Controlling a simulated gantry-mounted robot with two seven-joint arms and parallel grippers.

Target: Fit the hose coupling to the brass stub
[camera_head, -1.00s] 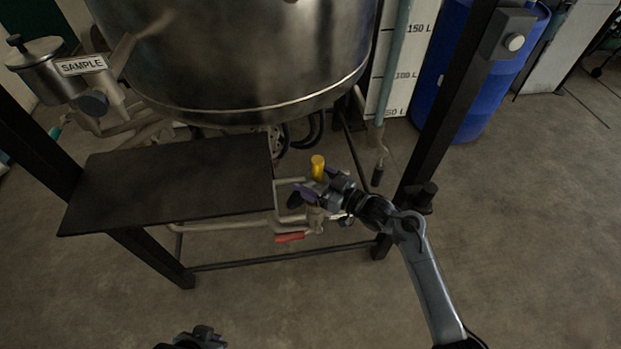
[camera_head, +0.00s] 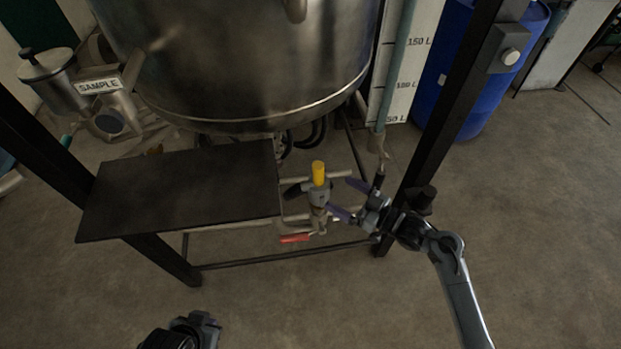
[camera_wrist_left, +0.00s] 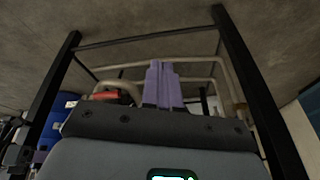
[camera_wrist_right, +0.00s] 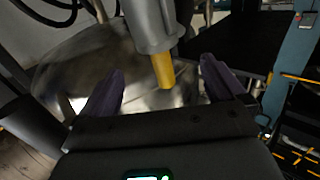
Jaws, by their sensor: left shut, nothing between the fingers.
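A grey metal fitting (camera_head: 319,190) with a yellow upper end (camera_head: 318,170) stands upright on the pipework below the tank. I cannot tell for certain which part is the hose coupling and which the brass stub. My right gripper (camera_head: 349,199) is open, its purple fingers just right of the fitting, apparently with nothing held. In the right wrist view the yellow end (camera_wrist_right: 162,70) and the grey body (camera_wrist_right: 150,25) show between and beyond the spread fingers. My left gripper (camera_head: 205,322) is low at the bottom edge; in the left wrist view its fingers (camera_wrist_left: 162,85) are together and empty.
A dark shelf plate (camera_head: 180,190) lies left of the fitting. A red lever (camera_head: 295,238) sits below it. A black frame post (camera_head: 440,120) stands close to my right arm. The steel tank (camera_head: 235,60) overhangs behind, and a blue drum (camera_head: 475,75) is back right. The front floor is clear.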

